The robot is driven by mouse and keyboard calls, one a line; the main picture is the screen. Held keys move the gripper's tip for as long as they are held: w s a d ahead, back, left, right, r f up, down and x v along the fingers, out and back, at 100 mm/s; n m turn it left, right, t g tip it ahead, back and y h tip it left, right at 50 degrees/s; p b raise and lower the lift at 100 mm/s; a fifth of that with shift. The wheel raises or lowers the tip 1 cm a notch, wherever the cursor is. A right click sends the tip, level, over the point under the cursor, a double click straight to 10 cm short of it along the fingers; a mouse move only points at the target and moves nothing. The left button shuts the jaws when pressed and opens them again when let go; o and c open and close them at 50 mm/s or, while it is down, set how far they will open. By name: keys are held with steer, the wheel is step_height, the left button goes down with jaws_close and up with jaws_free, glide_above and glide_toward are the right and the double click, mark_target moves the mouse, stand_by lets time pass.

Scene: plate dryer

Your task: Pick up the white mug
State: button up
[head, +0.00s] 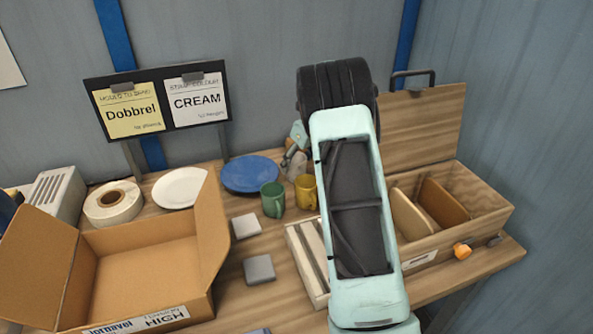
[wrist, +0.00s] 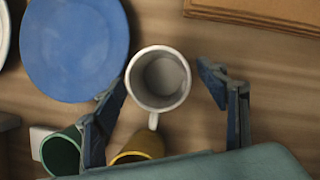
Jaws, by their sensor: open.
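The white mug (wrist: 157,88) stands upright on the wooden table in the wrist view, its opening facing the camera and its handle pointing down in the picture. My gripper (wrist: 162,82) is open, with one finger on each side of the mug and gaps visible; I cannot tell its exact height over the rim. In the head view a pale part of the mug (head: 296,166) shows behind the yellow mug (head: 305,194), partly hidden by my gripper and arm. The yellow mug and green mug (head: 272,201) stand close by.
A blue plate (head: 250,174) lies left of the mugs, with a white plate (head: 180,188) beyond it. An open cardboard box (head: 140,240) is at front left. An open wooden box (head: 485,205) with dividers stands right. Grey blocks (head: 259,269) lie in front.

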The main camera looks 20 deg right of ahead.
steer(key=shift+w+f, duration=0.1)
steer(key=shift+f, duration=0.05)
steer(key=c, duration=1.5)
